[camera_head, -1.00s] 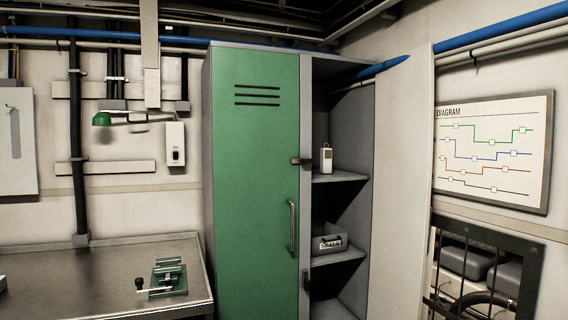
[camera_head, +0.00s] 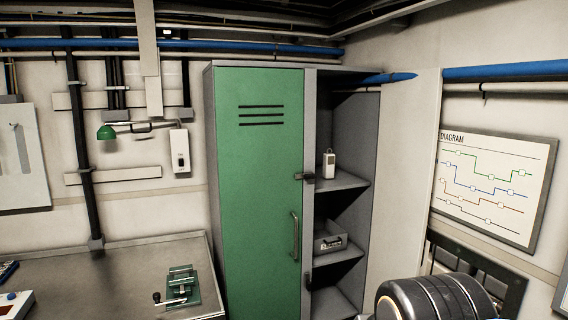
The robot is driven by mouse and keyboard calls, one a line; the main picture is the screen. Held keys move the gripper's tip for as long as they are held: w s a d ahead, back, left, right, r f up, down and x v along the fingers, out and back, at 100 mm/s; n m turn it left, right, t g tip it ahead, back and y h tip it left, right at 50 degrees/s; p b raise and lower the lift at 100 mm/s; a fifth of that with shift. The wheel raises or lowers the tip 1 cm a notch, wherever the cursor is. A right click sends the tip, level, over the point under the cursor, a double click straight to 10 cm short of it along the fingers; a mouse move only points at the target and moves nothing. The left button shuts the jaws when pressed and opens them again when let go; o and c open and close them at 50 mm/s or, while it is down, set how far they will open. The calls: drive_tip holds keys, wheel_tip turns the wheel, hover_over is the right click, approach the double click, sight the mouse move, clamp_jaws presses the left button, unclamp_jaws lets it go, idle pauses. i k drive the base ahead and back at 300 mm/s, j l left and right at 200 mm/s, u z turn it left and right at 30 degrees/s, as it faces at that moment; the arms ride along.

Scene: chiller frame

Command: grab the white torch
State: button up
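A small white upright item (camera_head: 329,163) with a small loop on top stands on the upper visible shelf (camera_head: 345,180) of the open locker compartment. It is the only torch-like white thing that I see, but it is too small to be sure that it is the torch. A dark rounded part, which looks like a link of my arm, fills the bottom right corner. My gripper is not in view.
The green locker door (camera_head: 262,170) is shut; the narrow compartment beside it stands open, its pale door (camera_head: 405,170) swung right. A grey bin (camera_head: 328,243) sits on a lower shelf. A metal bench (camera_head: 100,275) with a green vise-like tool (camera_head: 180,285) stands left.

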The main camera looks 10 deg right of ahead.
sight(328, 163)
drive_tip(key=i+j+u, duration=0.2)
drive_tip(key=i+j, duration=0.3)
drive_tip(key=i+l+u, duration=0.15)
drive_tip(key=i, duration=0.25)
drive_tip(key=i+u, duration=0.15)
drive_tip(key=i, duration=0.3)
